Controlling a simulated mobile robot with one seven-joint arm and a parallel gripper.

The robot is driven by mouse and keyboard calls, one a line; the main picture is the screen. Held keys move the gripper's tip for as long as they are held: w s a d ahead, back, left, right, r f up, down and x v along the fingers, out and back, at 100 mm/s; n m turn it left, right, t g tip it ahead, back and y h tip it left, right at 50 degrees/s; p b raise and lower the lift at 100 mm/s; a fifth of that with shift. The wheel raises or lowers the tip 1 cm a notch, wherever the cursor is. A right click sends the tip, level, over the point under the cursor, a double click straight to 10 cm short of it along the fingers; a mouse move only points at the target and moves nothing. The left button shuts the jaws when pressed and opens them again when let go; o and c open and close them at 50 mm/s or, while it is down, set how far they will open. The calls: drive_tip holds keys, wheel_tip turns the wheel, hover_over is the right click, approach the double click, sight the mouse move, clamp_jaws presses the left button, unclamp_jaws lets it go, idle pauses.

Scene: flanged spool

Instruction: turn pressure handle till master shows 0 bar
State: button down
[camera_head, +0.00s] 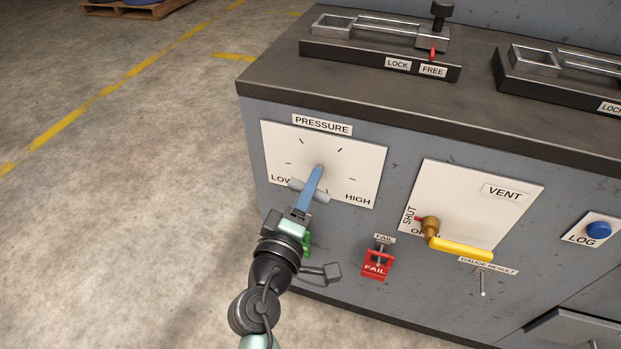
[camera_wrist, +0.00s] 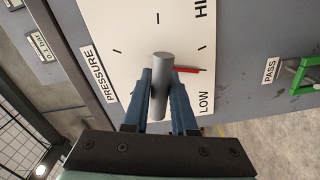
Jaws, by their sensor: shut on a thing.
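The pressure handle (camera_head: 295,184) is a grey bar on the white PRESSURE plate (camera_head: 360,165) on the cabinet's front, with ticks and the words LOW and HIGH. My gripper (camera_head: 316,175) is shut on it, with the blue fingers partly hiding it in the head view. In the wrist view the grey handle (camera_wrist: 160,90) stands between the two fingers of my gripper (camera_wrist: 161,76). A red pointer (camera_wrist: 187,70) sticks out beside it, between the words LOW and HIGH.
To the right are a red FAIL bracket (camera_head: 377,262), a yellow VENT lever (camera_head: 462,249) and a blue LOG button (camera_head: 599,229). A green bracket (camera_wrist: 296,76) labelled PASS is close by my arm. LOCK/FREE slides (camera_head: 380,57) stand on top. Open floor (camera_head: 130,200) lies left.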

drive_tip(key=shift+n+p, duration=0.45)
drive_tip(key=shift+n, duration=0.55)
drive_tip(key=c, duration=0.8)
unclamp_jaws()
drive_tip(key=shift+o, duration=0.2)
drive_tip(key=shift+s, duration=0.1)
drive_tip(key=p+v, duration=0.1)
drive_tip(key=v, duration=1.1)
drive_tip(key=shift+s, duration=0.4)
drive_tip(key=shift+a+r, duration=0.1)
drive_tip(key=shift+a, duration=0.05)
